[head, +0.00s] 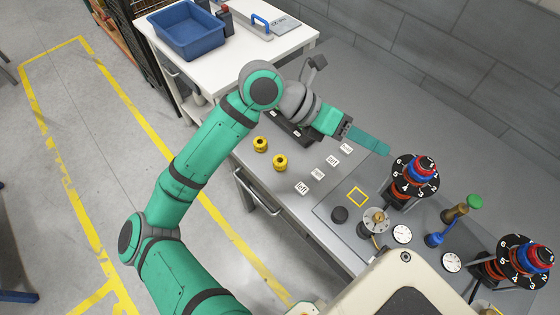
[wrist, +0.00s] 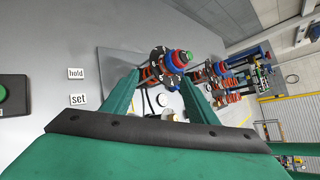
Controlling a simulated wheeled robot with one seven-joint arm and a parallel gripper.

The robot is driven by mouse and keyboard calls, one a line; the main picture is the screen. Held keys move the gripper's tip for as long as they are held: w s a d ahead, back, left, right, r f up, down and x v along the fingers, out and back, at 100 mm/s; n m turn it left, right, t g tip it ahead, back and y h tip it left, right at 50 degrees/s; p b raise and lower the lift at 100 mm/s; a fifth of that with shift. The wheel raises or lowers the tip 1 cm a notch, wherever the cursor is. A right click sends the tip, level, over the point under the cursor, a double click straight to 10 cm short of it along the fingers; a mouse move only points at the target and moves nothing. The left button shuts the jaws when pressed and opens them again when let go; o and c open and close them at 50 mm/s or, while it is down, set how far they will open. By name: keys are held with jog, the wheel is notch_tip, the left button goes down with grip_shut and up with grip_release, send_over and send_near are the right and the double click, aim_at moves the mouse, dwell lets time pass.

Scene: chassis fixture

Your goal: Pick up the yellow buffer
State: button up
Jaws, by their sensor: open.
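Two yellow buffers stand on the grey table in the head view, one farther back (head: 260,143) and one nearer (head: 280,162). They look alike, and nothing touches them. My gripper (head: 372,142) is held above the table to their right, well apart from both, its fingers pointing right. In the wrist view my gripper (wrist: 160,88) has its two green fingers spread with nothing gripped between them. Neither yellow buffer shows in the wrist view.
Small white labels (head: 318,173) lie between the buffers and a grey plate (head: 328,210). A white table with a blue bin (head: 187,35) stands behind.

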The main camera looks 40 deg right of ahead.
jog(key=w+a+f+t+y, duration=0.4)
jog(key=w+a+f+t, duration=0.15)
jog(key=w, duration=0.25)
jog(key=n+t+y, duration=0.1)
jog(key=t+y, duration=0.2)
send_near(279, 158)
jog(key=shift+f+g, duration=0.25)
jog(key=shift+f, duration=0.65)
jog(key=f, duration=0.5)
jog(key=shift+s+d, duration=0.25)
jog(key=shift+s, duration=0.05)
jog(key=shift+w+d+f, duration=0.1)
jog(key=shift+w+f, duration=0.05)
jog(key=shift+f, duration=0.5)
jog(key=shift+c, duration=0.3)
jog(key=shift+d, duration=0.1)
jog(key=c, duration=1)
jog(key=shift+c, duration=0.3)
